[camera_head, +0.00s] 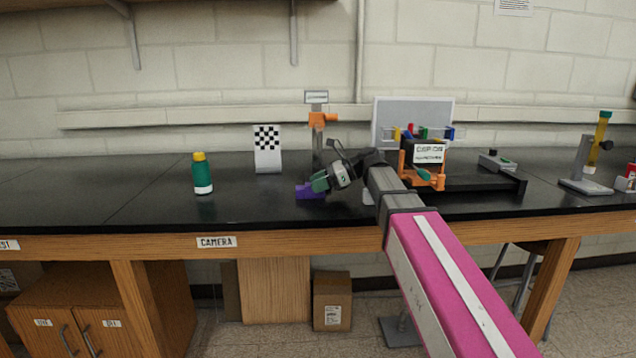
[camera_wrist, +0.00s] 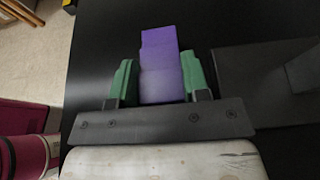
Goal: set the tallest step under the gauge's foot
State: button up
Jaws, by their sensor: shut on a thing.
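The gauge (camera_head: 318,119), with an orange head on a grey post and a small sign on top, stands just behind my gripper. Its foot is not clearly visible, and I cannot tell which step is tallest or whether the block touches the bench.
A dark flat plate (camera_wrist: 232,80) lies right of the block in the wrist view. A green bottle (camera_head: 203,176) and a checkered board (camera_head: 267,160) stand to the left. An orange rack (camera_head: 423,178) stands to the right. The bench's front edge (camera_head: 160,236) is close.

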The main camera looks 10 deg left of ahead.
jog(key=o, duration=1.1)
jog(key=shift+c, duration=0.2)
jog(key=shift+r, duration=0.1)
